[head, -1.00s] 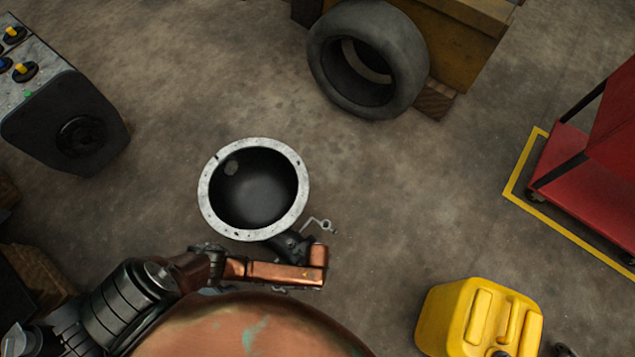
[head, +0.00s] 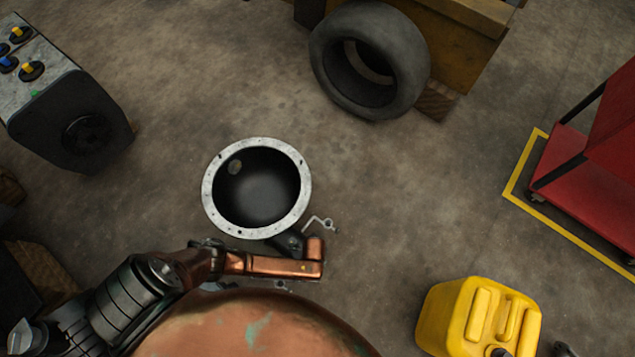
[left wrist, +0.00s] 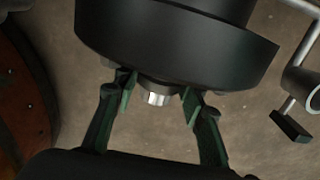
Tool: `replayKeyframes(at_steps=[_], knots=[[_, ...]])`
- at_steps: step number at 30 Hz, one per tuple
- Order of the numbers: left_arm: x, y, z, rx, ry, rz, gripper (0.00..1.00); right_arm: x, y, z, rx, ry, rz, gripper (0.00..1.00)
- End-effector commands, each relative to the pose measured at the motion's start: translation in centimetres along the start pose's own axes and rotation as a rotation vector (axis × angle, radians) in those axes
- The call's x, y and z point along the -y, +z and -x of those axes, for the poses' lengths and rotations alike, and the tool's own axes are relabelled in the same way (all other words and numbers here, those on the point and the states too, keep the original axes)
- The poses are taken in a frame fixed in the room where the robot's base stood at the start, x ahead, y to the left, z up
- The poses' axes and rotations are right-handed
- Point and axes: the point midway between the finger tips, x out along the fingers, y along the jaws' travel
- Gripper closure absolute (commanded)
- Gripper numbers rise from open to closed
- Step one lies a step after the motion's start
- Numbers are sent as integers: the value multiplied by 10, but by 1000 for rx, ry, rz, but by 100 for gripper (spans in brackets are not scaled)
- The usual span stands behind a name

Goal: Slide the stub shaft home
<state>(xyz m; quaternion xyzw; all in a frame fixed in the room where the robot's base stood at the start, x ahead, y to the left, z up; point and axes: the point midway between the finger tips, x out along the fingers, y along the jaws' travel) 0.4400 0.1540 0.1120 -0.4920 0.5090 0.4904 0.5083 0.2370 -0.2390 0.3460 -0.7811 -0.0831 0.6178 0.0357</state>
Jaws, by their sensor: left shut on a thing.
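A dark, round bell-shaped housing with a pale bolted rim (head: 212,212) stands on the floor at middle left of the head view, its open mouth facing up. In the left wrist view a wide black round body (left wrist: 175,45) fills the top. A short silver stub shaft (left wrist: 156,98) shows beneath it. How deep the shaft sits is hidden. In the head view my left arm reaches beside the housing's lower right. My right gripper is not in view.
A thin bracket with a ring end (head: 322,223) sticks out right of the housing and also shows in the left wrist view (left wrist: 303,82). A tyre (head: 326,68), yellow canister (head: 440,315), red cart (head: 575,160) and control box (head: 50,125) stand around.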

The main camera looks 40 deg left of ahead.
Motion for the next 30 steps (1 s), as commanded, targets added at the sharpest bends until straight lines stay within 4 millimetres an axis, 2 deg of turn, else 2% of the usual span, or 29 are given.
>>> replayKeyframes(at_steps=[2,9,10,17,26,30], knots=[[0,6,1,5,0,1,100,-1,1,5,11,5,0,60],[0,6,0,4,2,1,100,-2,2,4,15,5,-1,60],[0,6,0,4,2,1,62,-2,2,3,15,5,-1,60],[0,5,0,3,1,1,46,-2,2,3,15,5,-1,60],[0,4,1,2,1,1,45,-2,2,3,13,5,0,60],[0,4,10,0,0,1,45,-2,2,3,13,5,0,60]])
